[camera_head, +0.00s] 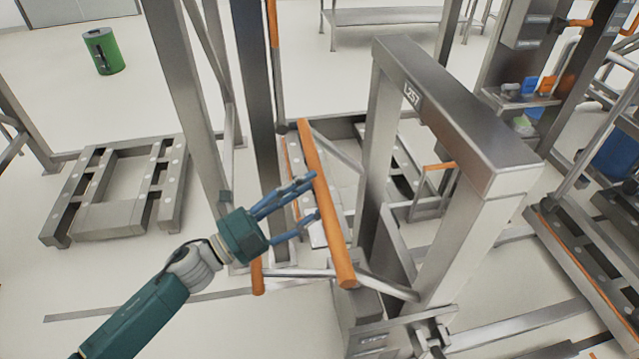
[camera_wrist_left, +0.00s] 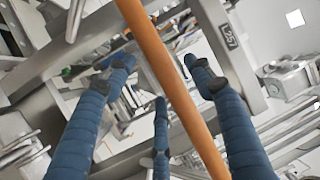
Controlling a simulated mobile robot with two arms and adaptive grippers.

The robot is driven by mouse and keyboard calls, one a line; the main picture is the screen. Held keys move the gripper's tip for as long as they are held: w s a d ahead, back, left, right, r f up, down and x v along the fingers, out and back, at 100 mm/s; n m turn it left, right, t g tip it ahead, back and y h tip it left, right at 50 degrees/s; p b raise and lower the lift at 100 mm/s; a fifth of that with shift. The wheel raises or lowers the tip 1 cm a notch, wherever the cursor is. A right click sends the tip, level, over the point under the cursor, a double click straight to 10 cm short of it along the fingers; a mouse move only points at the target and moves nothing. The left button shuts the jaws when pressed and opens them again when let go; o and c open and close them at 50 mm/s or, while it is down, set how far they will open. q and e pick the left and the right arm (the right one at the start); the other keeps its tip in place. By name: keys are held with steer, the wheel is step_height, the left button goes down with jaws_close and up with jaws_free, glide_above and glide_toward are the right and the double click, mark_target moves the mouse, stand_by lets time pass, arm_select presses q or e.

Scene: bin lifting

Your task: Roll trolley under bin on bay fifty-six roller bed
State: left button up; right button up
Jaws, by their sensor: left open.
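An orange handle bar (camera_head: 327,205) slants across the middle of the head view, on steel side arms that appear to belong to a trolley. My left gripper (camera_head: 314,194) is open at this bar, its blue fingers reaching over it from the left. In the left wrist view the orange bar (camera_wrist_left: 165,75) runs between the spread fingers of the left gripper (camera_wrist_left: 157,68); contact cannot be told. A steel frame (camera_head: 455,105) marked "L257" or similar stands right of the bar. I cannot make out a bay fifty-six sign or a bin on rollers. My right gripper is out of view.
A low steel bed with round studs (camera_head: 120,190) lies at left. Steel posts (camera_head: 185,90) rise behind the gripper. A green drum (camera_head: 103,52) stands at the back left. Another orange-edged rack (camera_head: 590,270) is at right. Pale floor is open at the lower left.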

mark_target(321, 187)
arm_select(q)
steer(key=shift+x, duration=1.45)
jaws_close()
steer(key=shift+d, duration=0.15)
